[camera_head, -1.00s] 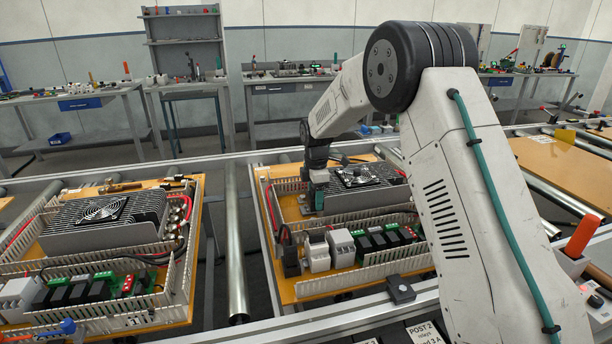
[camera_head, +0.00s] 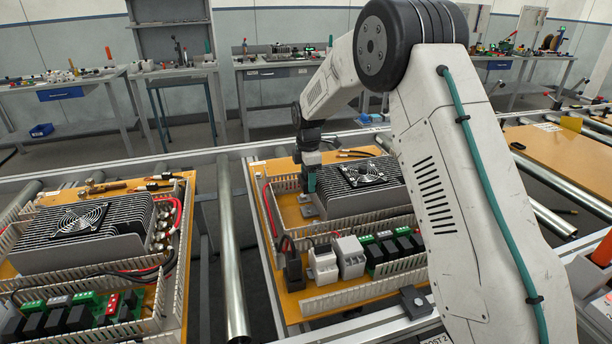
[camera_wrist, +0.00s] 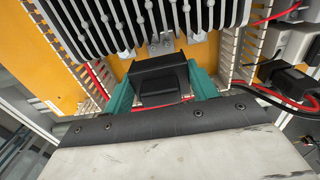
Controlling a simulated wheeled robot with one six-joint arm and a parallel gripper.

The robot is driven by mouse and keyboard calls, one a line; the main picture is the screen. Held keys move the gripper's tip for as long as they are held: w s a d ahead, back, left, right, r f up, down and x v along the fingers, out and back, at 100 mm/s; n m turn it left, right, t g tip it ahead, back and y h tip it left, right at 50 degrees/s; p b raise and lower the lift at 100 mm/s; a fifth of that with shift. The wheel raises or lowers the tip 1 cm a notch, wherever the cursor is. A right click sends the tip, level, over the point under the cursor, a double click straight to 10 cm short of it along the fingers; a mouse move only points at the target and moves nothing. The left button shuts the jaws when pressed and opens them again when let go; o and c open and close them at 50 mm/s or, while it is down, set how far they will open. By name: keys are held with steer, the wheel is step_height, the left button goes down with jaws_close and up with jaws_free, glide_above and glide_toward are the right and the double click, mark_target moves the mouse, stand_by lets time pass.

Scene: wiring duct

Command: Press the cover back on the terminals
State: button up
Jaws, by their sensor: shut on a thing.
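My gripper (camera_wrist: 161,90) has two green fingers, shut on a black cover (camera_wrist: 158,70) in the wrist view. The cover sits just in front of the metal terminals (camera_wrist: 161,46) at the near end of a finned heat-sink unit; several terminals show bare. I cannot tell whether the cover touches them. In the head view my gripper (camera_head: 308,190) points down at the left end of the heat-sink unit (camera_head: 362,187) on the right-hand orange panel. The cover is not clear there.
Slotted wiring duct (camera_head: 350,222) runs around the unit. Small relays and white modules (camera_head: 322,262) stand in front of it. Red and black cables (camera_wrist: 280,98) lie at the right in the wrist view. A similar panel (camera_head: 178,335) is at the left.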

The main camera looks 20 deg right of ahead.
steer(key=shift+d, duration=0.15)
steer(key=shift+f, duration=2.9)
steer(key=shift+f, duration=2)
steer(key=o, duration=1.1)
steer(key=shift+r, duration=3.85)
